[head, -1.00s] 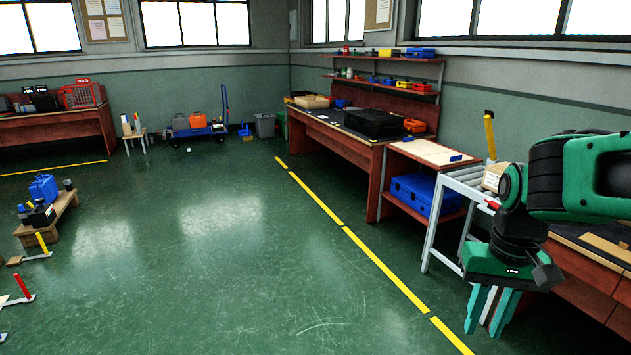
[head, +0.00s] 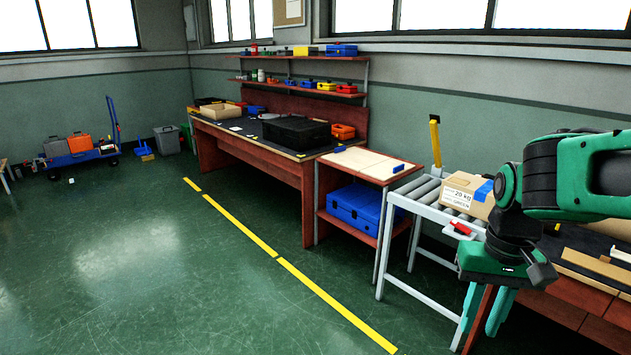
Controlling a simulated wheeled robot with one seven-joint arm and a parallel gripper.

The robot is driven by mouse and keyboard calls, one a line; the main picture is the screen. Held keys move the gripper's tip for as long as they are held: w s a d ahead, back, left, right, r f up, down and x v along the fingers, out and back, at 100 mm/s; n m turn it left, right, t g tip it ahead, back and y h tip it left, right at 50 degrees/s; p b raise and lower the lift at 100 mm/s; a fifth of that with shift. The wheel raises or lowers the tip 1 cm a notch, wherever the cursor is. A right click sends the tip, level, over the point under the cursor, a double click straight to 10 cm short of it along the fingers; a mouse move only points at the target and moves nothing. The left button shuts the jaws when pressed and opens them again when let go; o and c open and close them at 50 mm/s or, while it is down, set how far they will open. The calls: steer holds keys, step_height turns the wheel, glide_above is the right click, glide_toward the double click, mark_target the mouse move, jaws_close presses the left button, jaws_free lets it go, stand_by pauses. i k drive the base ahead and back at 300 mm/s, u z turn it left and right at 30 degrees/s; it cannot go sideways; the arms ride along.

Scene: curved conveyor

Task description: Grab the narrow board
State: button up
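A long, thin pale wooden strip (head: 596,266), which looks like the narrow board, lies on the dark-topped bench at the right edge, behind and right of my gripper in the picture. A second pale piece (head: 621,256) lies just beyond it, cut off by the frame edge. A wider brown board (head: 612,230) lies further back, partly behind my arm. My gripper (head: 483,322) hangs in front of the bench, pointing down. Its two teal fingers are apart, with nothing visible between them. It does not touch any board.
A roller conveyor (head: 425,191) carries a cardboard box (head: 467,193) left of my arm. A yellow post (head: 435,142) stands behind it. A small table (head: 352,163) with a blue case (head: 355,207) below adjoins it. The green floor (head: 150,270) at left is open.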

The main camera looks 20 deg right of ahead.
mark_target(601, 266)
steer(key=z, duration=0.55)
steer(key=i, duration=1.25)
steer(key=z, duration=0.95)
steer(key=i, duration=0.7)
steer(key=z, duration=0.25)
